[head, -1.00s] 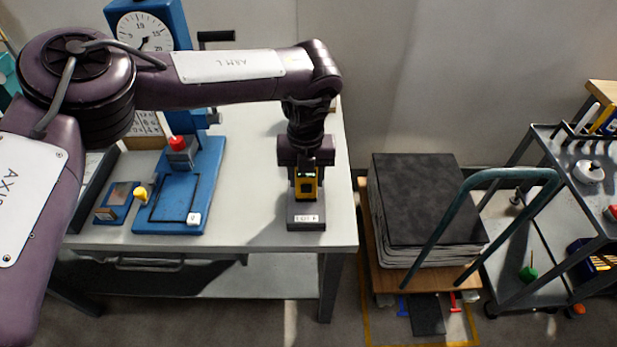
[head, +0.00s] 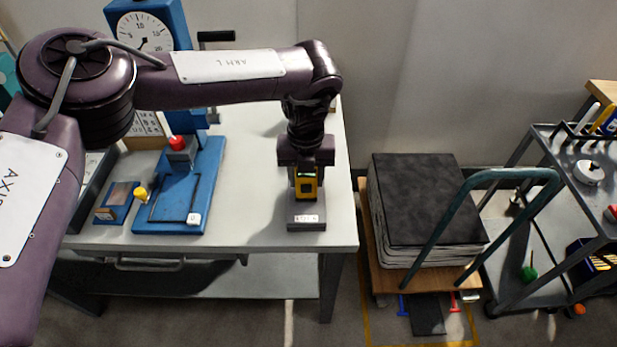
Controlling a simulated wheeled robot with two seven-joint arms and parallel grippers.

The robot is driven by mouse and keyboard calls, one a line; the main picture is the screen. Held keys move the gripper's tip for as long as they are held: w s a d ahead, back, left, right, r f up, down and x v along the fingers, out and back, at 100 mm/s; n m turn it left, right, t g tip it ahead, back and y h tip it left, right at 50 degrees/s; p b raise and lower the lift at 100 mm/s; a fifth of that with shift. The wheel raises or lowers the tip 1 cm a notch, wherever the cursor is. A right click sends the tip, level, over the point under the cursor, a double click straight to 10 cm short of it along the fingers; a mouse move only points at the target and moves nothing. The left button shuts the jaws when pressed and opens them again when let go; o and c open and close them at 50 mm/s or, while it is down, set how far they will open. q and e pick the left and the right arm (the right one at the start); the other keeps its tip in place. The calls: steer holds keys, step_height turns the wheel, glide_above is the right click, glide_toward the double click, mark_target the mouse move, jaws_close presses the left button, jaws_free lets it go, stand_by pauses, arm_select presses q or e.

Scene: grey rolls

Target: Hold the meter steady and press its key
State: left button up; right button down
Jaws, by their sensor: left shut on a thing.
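The meter (head: 306,185) is a small yellow and black device with a dark screen. My left gripper (head: 306,168) points down from above and is shut on the meter. The gripper hides the meter's upper and rear parts. I cannot make out the key at this size. My right gripper is not in view.
The grey table (head: 270,232) has bare room left of the block. A blue dial stand (head: 205,185) with a red knob (head: 177,143) stands further left. A trolley with dark stacked sheets (head: 425,195) and a grey cart (head: 520,250) stand right of the table.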

mark_target(306, 189)
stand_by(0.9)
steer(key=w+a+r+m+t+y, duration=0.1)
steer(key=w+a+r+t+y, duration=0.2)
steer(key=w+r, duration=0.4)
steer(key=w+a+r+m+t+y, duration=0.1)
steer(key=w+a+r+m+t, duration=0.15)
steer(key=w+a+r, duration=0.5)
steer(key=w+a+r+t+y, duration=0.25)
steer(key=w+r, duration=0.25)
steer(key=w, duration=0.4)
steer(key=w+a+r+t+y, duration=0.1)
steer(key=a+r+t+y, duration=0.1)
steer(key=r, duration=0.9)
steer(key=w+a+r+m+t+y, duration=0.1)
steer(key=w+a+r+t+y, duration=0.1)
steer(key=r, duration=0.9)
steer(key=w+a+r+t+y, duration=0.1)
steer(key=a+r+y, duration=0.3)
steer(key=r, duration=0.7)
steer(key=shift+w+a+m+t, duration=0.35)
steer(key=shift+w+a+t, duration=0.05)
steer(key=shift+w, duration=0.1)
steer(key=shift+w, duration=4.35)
